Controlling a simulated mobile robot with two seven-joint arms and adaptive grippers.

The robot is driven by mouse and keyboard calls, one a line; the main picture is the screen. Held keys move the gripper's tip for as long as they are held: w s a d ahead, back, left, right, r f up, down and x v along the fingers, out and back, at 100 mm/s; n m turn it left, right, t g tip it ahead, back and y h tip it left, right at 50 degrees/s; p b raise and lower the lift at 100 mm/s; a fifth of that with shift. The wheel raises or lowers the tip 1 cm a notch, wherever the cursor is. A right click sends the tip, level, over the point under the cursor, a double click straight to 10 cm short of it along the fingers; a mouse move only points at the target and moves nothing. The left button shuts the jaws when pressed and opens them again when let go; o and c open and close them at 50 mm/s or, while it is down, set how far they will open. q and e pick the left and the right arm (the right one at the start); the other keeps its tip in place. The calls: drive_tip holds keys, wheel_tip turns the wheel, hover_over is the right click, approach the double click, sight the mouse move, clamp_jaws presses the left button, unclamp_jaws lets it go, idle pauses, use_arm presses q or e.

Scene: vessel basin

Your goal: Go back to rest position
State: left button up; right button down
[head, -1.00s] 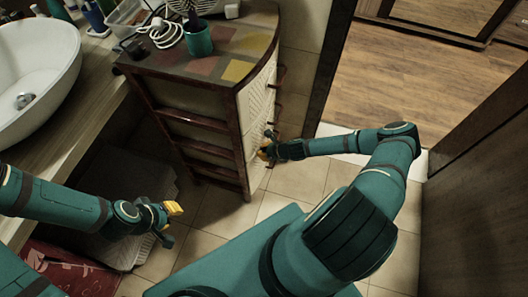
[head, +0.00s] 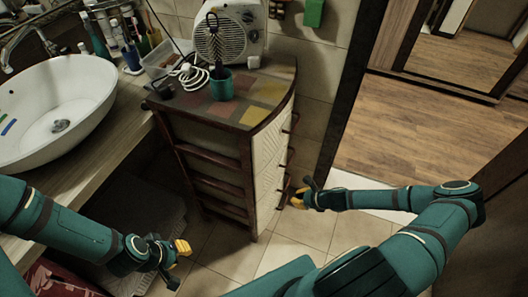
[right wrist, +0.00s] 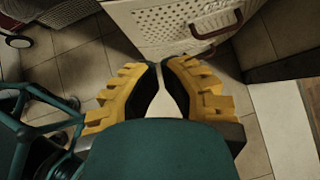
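My left gripper (head: 182,247) is at the lower left of the head view, above the floor and left of the drawer cabinet. Its small yellow fingers show nothing held, and their gap cannot be made out. My right gripper (head: 297,203) is just in front of the cabinet's pale front. In the right wrist view its yellow ridged fingers (right wrist: 160,66) come together at the tips with only a sliver between them, so it looks shut and empty. A cabinet handle (right wrist: 216,24) lies beyond the fingertips, apart from them.
The drawer cabinet (head: 212,150) carries a teal cup (head: 220,86), a white cable (head: 191,77) and a fan heater (head: 230,35) behind. A washbasin (head: 50,110) on a counter is at left. Tiled floor (head: 305,228) is clear before the cabinet; a doorway opens at right.

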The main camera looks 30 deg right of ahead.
drive_tip(key=s+a+r+n+g+y, duration=0.1)
drive_tip(key=a+r+n+g, duration=0.15)
drive_tip(key=a+n, duration=0.5)
drive_tip(key=a+r+n+g+y, duration=0.1)
drive_tip(key=a+r+n+g, duration=0.15)
drive_tip(key=a+n, duration=0.5)
drive_tip(key=s+a+r+n+h, duration=0.1)
drive_tip(key=s+a+r+n, duration=0.2)
drive_tip(key=a+r+n, duration=0.1)
drive_tip(key=s+a+r+n+g+h, duration=0.1)
drive_tip(key=s+a+r+n, duration=0.2)
drive_tip(key=a+r+n, duration=0.2)
wheel_tip(320, 180, up, 2)
drive_tip(key=n, duration=0.4)
drive_tip(key=shift+s+a+h, duration=0.2)
drive_tip(key=shift+s+h, duration=0.1)
drive_tip(key=shift+r, duration=0.1)
